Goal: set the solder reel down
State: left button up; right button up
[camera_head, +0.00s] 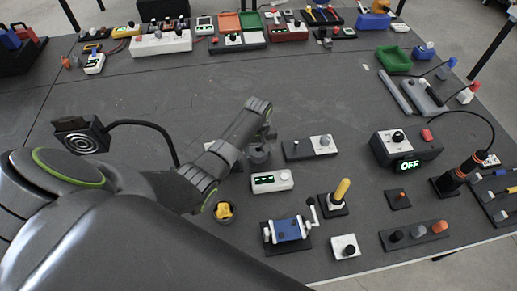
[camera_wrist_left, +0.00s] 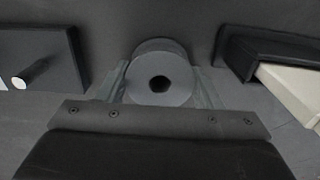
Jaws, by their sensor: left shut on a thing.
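The solder reel (camera_wrist_left: 160,72) is a grey cylinder with a dark hole through its middle, in the left wrist view. My left gripper (camera_wrist_left: 160,88) is shut on it, with a finger on each side. In the head view the reel (camera_head: 259,158) is a small dark round shape at the end of my left arm, over the middle of the bench, partly hidden by the wrist. Whether its underside touches the bench cannot be told. My right gripper is not in view.
A round holder with a yellow thing (camera_head: 225,211) is nearer. The bench (camera_head: 330,85) behind is clear.

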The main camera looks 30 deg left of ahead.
pick_arm(q)
jog(key=o, duration=1)
jog(key=shift+f, duration=0.15)
notch_tip(320, 180, up, 12)
jog(key=shift+r, duration=0.2)
